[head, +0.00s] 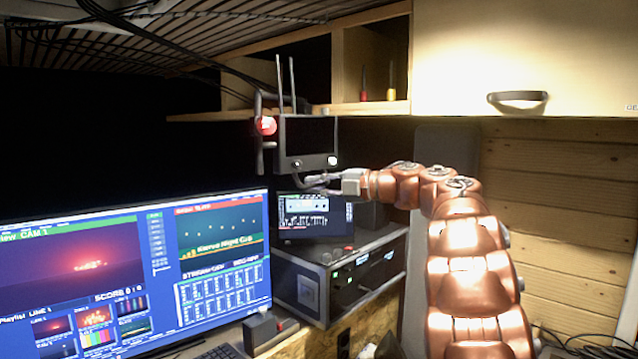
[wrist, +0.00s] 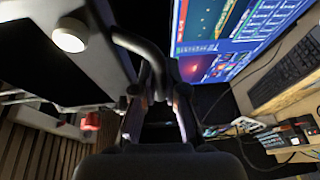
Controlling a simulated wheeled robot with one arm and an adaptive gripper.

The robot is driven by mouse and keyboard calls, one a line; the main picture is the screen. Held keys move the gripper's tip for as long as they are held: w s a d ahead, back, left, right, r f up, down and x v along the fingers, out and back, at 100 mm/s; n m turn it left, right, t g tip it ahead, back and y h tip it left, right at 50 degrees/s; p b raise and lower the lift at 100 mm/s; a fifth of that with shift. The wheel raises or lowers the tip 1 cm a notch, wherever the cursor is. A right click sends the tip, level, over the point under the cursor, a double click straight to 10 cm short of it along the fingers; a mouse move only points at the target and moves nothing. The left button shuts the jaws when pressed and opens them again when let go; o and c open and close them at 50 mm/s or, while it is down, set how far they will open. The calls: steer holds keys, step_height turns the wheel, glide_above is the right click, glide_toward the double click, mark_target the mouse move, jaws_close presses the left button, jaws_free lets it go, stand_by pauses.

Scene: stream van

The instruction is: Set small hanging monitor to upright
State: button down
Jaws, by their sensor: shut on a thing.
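The small hanging monitor (head: 306,137) has a dark screen, two thin antennas on top and round knobs along its lower edge. It hangs below the shelf, and its face looks close to upright in the head view; the exact tilt is hard to tell. A red knob (head: 266,126) sits on its bracket at the left. My gripper (head: 310,182) is just under the monitor, shut on a bent handle (wrist: 140,45) that shows in the wrist view. In that view, the monitor's edge with a pale knob (wrist: 69,37) fills the upper left.
A large lit screen (head: 130,270) stands at lower left. A smaller screen (head: 312,214) and a rack unit (head: 345,280) are below the monitor. A wooden shelf (head: 375,108) and cabinet (head: 570,60) are above. Cables (head: 130,35) hang from the ceiling.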

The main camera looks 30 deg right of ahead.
steer(key=c, duration=1.5)
jaws_free()
steer(key=shift+a, duration=0.1)
steer(key=v, duration=1.2)
